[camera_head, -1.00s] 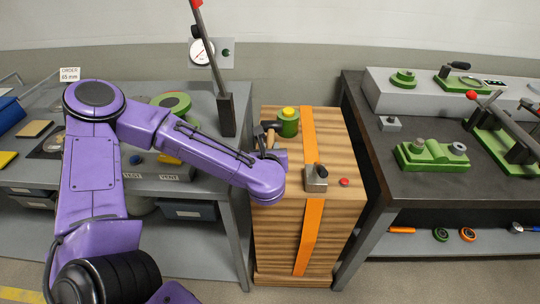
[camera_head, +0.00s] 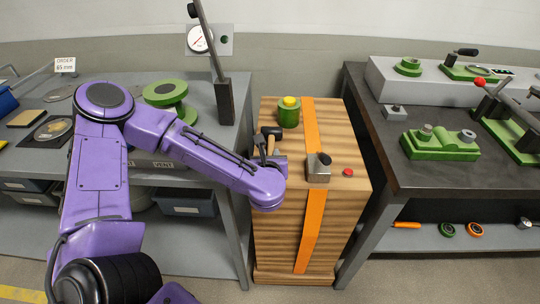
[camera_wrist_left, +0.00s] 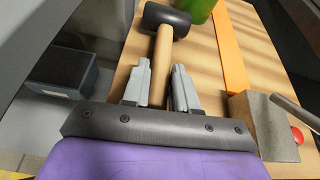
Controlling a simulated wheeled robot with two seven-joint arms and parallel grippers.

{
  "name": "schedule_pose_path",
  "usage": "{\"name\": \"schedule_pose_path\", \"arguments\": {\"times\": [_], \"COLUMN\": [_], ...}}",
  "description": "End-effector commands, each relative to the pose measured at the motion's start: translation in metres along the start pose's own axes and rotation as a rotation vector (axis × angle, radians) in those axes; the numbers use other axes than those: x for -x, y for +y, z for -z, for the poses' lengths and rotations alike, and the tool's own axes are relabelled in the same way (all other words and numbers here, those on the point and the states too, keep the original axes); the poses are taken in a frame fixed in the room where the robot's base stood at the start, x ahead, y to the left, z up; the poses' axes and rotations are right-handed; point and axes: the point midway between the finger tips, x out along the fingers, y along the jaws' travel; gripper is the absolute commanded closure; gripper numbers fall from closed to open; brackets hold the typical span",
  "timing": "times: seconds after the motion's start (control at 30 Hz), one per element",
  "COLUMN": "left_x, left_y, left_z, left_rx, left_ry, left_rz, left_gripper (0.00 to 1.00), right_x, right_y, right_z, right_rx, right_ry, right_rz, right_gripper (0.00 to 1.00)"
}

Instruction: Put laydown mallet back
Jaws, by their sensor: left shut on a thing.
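The mallet has a black head and a wooden handle. Its head (camera_head: 272,131) shows in the head view over the left part of the striped wooden block's top (camera_head: 338,199). In the left wrist view the mallet (camera_wrist_left: 166,20) has its head pointing away from me and its handle running back between my fingers. My left gripper (camera_wrist_left: 160,88) is shut on the handle. In the head view the left gripper (camera_head: 264,153) is partly hidden by its own wrist. I cannot tell whether the mallet touches the wood. My right gripper is not in view.
A green cylinder with a yellow top (camera_head: 288,112) stands just behind the mallet head. A metal block (camera_head: 318,168) and a red button (camera_head: 347,172) are to the right, past an orange stripe. A dark upright post (camera_head: 223,100) stands on the left bench.

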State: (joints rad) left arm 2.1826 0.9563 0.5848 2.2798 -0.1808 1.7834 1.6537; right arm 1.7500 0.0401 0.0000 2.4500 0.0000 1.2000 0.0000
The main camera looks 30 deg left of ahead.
Motion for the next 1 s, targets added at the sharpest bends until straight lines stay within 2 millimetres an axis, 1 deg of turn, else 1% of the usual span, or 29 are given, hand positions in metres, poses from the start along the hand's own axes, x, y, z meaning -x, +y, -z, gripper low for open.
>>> {"name": "schedule_pose_path", "arguments": {"times": [0.6,0.63,0.7,0.9,0.93,1.0], "left_x": [-0.004,-0.004,-0.004,-0.004,-0.004,-0.004], "left_y": [0.000,0.000,0.000,0.000,0.001,0.001], "left_z": [0.010,0.009,0.009,0.009,0.010,0.010], "left_rx": [0.001,0.001,0.001,0.000,-0.001,-0.001], "left_ry": [-0.002,-0.002,-0.002,-0.001,0.002,0.002], "left_rz": [0.001,0.001,0.001,0.001,-0.001,-0.001], "left_gripper": [1.00,0.63,0.43,0.43,0.36,0.17], "right_x": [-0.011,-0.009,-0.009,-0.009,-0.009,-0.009], "right_y": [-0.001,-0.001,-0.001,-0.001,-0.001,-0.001], "right_z": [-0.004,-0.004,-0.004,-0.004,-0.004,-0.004], "right_rx": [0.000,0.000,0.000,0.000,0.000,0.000], "right_ry": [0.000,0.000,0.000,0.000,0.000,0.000], "right_rz": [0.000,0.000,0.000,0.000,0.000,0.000], "right_gripper": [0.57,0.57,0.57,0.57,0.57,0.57]}}
